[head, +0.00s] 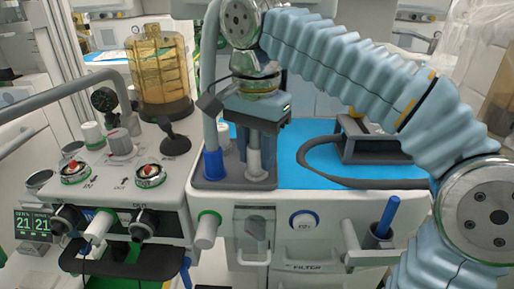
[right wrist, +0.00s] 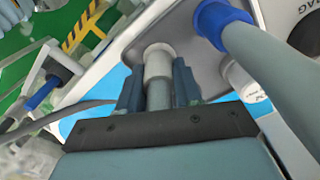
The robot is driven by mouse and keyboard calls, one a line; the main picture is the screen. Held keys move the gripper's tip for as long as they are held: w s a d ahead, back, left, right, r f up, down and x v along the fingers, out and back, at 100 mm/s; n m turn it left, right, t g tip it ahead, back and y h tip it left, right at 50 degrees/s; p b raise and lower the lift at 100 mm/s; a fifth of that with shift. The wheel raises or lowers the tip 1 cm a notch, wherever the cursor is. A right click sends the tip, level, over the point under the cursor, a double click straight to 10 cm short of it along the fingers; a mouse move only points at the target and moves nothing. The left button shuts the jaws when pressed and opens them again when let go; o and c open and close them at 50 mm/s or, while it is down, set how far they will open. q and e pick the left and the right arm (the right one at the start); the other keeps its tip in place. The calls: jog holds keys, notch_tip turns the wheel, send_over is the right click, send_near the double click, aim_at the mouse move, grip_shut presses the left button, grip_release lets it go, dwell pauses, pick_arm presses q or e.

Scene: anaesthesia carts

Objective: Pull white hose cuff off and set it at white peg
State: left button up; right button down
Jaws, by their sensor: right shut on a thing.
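The white hose cuff (head: 254,164) stands upright over the dark grey plate (head: 236,184) on the cart. My right gripper (head: 254,146) points down and is shut around it; in the right wrist view the fingers close on the grey hose just by the white cuff (right wrist: 158,62). I cannot tell whether the cuff is still seated. A short white peg-like piece (right wrist: 240,82) shows beside the blue-cuffed hose in the right wrist view; whether it is the white peg is unclear. My left gripper is not in view.
A blue hose cuff (head: 213,164) stands close left of the gripper. A blue mat (head: 305,172) with a dark hose loop (head: 330,178) lies to the right. A blue-handled piece (head: 388,216) sits in a front holder. Knobs and an amber canister (head: 160,65) stand left.

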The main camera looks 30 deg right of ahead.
aim_at(257, 146)
jog(key=shift+f, duration=0.4)
jog(key=c, duration=0.7)
grip_release()
jog(key=shift+r, duration=0.15)
notch_tip(257, 146, up, 7)
jog(key=p, duration=0.3)
jog(key=shift+r, duration=0.2)
jog(key=shift+s+a+f, duration=0.1)
